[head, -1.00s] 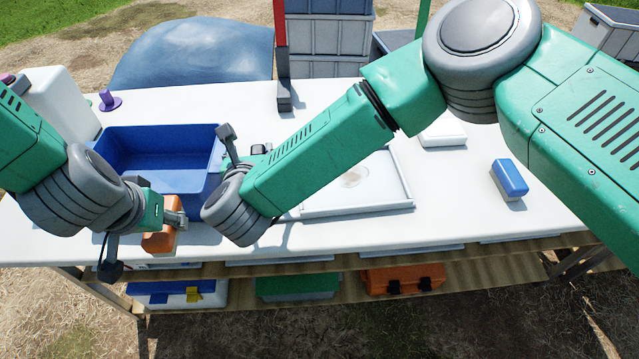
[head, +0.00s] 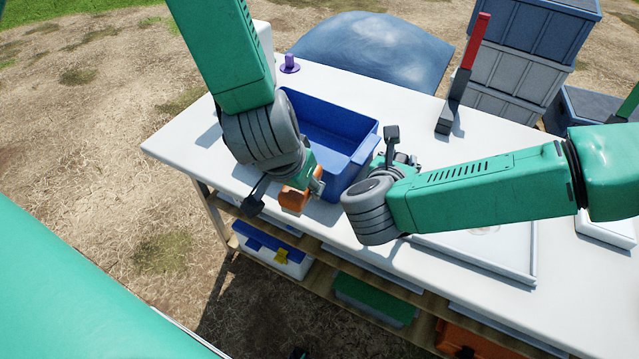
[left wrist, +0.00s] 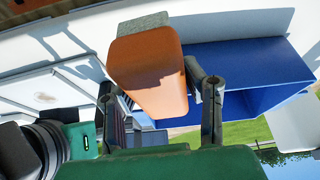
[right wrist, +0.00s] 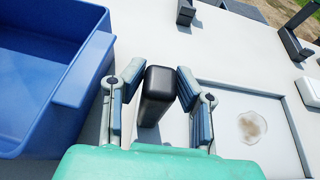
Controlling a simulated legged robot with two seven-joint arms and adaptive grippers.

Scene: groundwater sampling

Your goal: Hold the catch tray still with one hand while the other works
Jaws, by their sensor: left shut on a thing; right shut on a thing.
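The shallow white tray (head: 518,266) lies flat on the table, partly hidden behind my right arm. A brownish patch shows on its floor in the right wrist view, where its rim (right wrist: 292,125) is right of my right gripper. The block fills the middle of the left wrist view (left wrist: 150,72). My right gripper (right wrist: 160,100) is shut on a black upright block (right wrist: 157,92) between bin and tray. Neither gripper visibly touches the tray.
The deep blue bin (head: 345,150) stands between my grippers. A purple item (head: 289,65) and a red-and-black upright tool (head: 465,75) stand farther back. Stacked crates (head: 520,65) are behind the table. A shelf below holds several boxes. The back middle of the tabletop is clear.

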